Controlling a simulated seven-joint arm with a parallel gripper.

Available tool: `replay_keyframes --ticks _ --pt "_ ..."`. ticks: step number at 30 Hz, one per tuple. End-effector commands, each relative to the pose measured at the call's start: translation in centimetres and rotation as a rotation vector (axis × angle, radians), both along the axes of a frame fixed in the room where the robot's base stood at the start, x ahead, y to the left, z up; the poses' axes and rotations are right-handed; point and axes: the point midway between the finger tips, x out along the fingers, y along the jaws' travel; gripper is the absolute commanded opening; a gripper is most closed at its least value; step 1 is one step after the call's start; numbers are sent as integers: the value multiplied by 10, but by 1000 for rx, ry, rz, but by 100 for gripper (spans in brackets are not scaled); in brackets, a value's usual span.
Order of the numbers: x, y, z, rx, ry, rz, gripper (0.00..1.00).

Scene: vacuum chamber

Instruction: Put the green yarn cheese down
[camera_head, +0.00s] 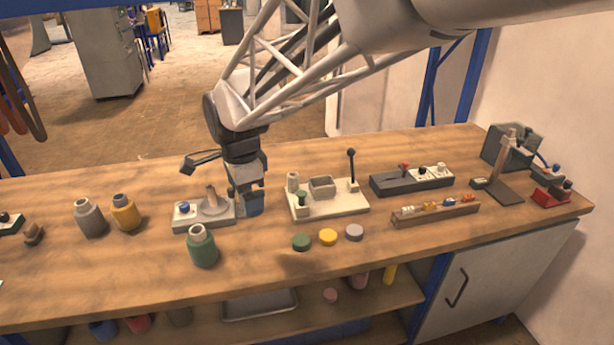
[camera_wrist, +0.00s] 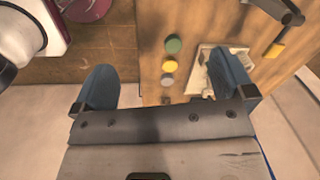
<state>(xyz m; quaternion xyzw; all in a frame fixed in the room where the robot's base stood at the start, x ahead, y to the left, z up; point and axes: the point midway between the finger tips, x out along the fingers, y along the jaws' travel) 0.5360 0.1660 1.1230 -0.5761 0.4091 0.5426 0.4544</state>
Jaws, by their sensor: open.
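The green yarn cheese (camera_head: 202,249), a green cylinder with a pale tube at its top, stands upright on the workbench (camera_head: 120,275) near the front edge. My gripper (camera_head: 252,204) is above the bench, behind and to the right of the green cheese, apart from it. In the wrist view my gripper (camera_wrist: 160,66) has its two blue fingers spread wide, with nothing held between them. I cannot make out the green cheese in the wrist view.
Grey (camera_head: 89,219) and yellow (camera_head: 125,214) cheeses stand at left. A fixture (camera_head: 202,213) is beside my gripper; a pale lever board (camera_head: 330,204) is to its right. Green (camera_head: 301,242), yellow (camera_head: 328,237) and grey (camera_head: 355,232) discs lie in front of that board.

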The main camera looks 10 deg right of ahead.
Motion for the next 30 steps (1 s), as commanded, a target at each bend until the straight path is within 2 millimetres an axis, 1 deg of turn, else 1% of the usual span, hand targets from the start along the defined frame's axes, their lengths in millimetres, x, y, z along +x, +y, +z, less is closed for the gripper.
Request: replay_keyframes --ticks 1,6,11,15,24,27,30 --pt "-10 -13 6 -3 -11 51 100" --pt "-43 -51 17 -23 -42 264 100" --pt "-77 -82 24 -50 -70 466 100" --pt "-108 -107 27 -80 -92 641 100" --pt "-175 -149 24 -160 -129 1011 100" --pt "-194 -158 21 -185 -135 1115 100" --pt "-208 -165 18 -205 -139 1195 100"
